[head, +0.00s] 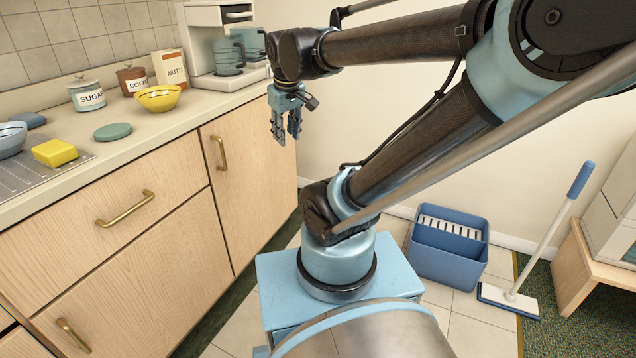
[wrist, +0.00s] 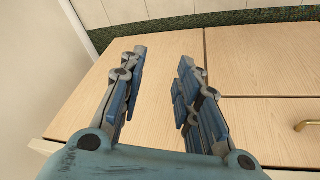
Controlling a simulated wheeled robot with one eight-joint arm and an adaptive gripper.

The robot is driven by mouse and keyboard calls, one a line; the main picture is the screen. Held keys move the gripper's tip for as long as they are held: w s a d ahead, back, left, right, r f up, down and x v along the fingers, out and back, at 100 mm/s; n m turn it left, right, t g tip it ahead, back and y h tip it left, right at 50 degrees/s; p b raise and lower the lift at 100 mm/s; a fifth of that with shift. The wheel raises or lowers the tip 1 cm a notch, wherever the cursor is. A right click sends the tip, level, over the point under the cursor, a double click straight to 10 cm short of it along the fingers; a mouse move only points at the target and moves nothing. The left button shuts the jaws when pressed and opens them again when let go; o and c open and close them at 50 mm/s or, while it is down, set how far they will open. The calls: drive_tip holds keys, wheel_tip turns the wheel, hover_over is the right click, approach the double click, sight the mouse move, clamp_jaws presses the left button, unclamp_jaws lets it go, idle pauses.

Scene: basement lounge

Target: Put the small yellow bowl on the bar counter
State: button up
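The small yellow bowl (head: 158,97) sits upright on the beige bar counter (head: 160,129), in front of the canisters. My gripper (head: 286,138) hangs pointing down beyond the counter's right end, to the right of the bowl and apart from it. In the wrist view my gripper (wrist: 163,55) shows two fingers spread with a clear gap and nothing between them. Wooden cabinet fronts (wrist: 258,70) lie behind the fingers there. The bowl is not visible in the wrist view.
On the counter are a sugar jar (head: 87,95), a coffee jar (head: 131,79), a nuts box (head: 169,68), a green disc (head: 113,131), a yellow block (head: 55,152) and a coffee machine (head: 205,45). A blue bucket (head: 447,265) and mop (head: 510,298) stand on the floor at right.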

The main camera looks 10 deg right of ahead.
drive_tip(key=s+d+f+m+g, duration=0.1)
drive_tip(key=s+d+f+m, duration=0.4)
drive_tip(key=s+f, duration=0.6)
drive_tip(key=shift+s+d+f, duration=0.15)
drive_tip(key=shift+d+f, duration=0.1)
drive_tip(key=shift+d, duration=0.55)
drive_tip(key=shift+w+f+g, duration=0.1)
drive_tip(key=shift+w+g, duration=0.2)
drive_tip(key=shift+w, duration=0.15)
